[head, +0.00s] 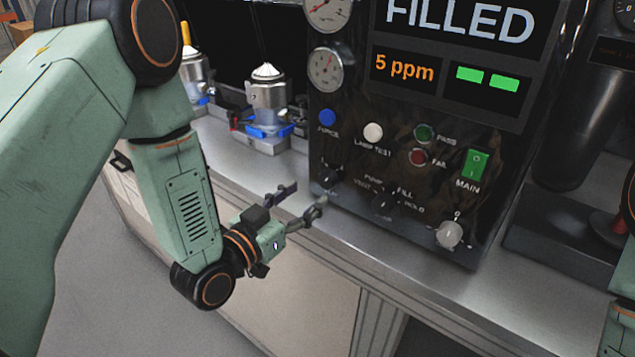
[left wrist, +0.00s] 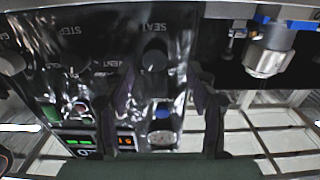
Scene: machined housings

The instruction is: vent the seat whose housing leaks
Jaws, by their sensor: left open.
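The test panel (head: 400,130) shows "FILLED", "5 ppm" and two green bars. Its mode knob (head: 385,205) has VENT, FILL and HOLD among its labels; I cannot tell its pointer setting. A black seat knob (head: 330,175) sits to its left. In the left wrist view the seat knob (left wrist: 155,55) lies under the word SEAT. My left gripper (head: 304,203) is open and empty in front of the panel's lower left. Its fingers (left wrist: 163,88) flank the seat knob in the wrist view, apart from it. A metal housing (head: 268,97) stands on a blue seat. My right gripper is out of view.
Another housing (head: 193,70) stands farther left. The panel also carries a blue button (head: 327,117), white lamp test button (head: 373,132), pass and fail lamps, green main switch (head: 473,165) and pale knob (head: 449,234). The bench (head: 345,235) has a clear front strip.

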